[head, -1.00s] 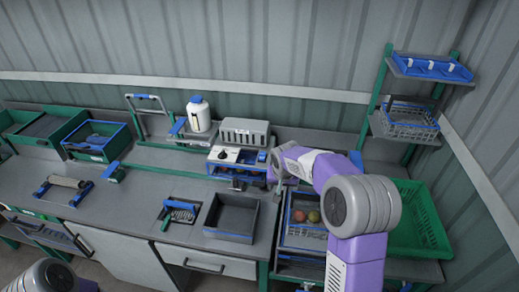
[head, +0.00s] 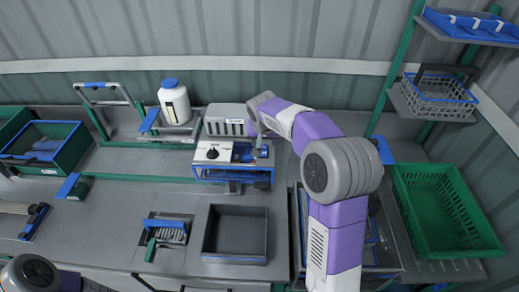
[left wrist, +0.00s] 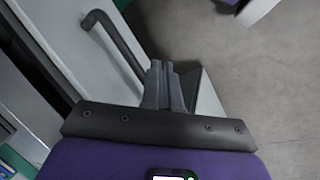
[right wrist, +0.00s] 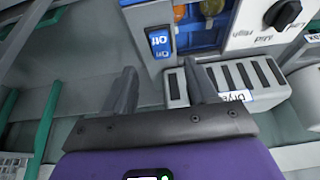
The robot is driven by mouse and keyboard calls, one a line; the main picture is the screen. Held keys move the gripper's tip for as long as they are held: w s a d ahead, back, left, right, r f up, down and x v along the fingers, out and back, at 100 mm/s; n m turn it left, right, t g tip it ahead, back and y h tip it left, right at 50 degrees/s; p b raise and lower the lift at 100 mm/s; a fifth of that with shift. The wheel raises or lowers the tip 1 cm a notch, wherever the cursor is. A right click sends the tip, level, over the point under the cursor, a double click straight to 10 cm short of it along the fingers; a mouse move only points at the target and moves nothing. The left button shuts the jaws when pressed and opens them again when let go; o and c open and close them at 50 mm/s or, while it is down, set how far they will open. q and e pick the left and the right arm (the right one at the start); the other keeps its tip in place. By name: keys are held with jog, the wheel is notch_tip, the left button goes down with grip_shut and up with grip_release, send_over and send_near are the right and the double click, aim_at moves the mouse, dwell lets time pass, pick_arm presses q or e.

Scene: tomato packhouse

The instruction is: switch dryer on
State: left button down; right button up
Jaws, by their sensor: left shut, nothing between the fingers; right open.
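The dryer (head: 226,120) is a grey slotted box at the back of the bench in the head view. In the right wrist view its slotted face (right wrist: 222,80) carries a partly hidden label starting "Drye". A blue rocker switch (right wrist: 160,42) with white lettering sits on a pale housing beside the slots, just beyond my fingertips. My right gripper (right wrist: 160,82) is open and empty, close to the dryer and apart from the switch. My left gripper (left wrist: 164,70) is shut and empty, low near a cabinet handle.
A blue-and-white unit with a black knob (head: 212,152) stands in front of the dryer; its knob also shows in the right wrist view (right wrist: 283,14). A white bottle (head: 174,100) stands left. A grey tray (head: 235,232) and green crate (head: 440,212) lie nearer.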

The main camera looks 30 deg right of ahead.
aim_at(264, 150)
jog(key=x, duration=0.7)
jog(key=shift+w+f, duration=0.1)
jog(key=shift+f, duration=0.15)
jog(key=shift+c, duration=0.3)
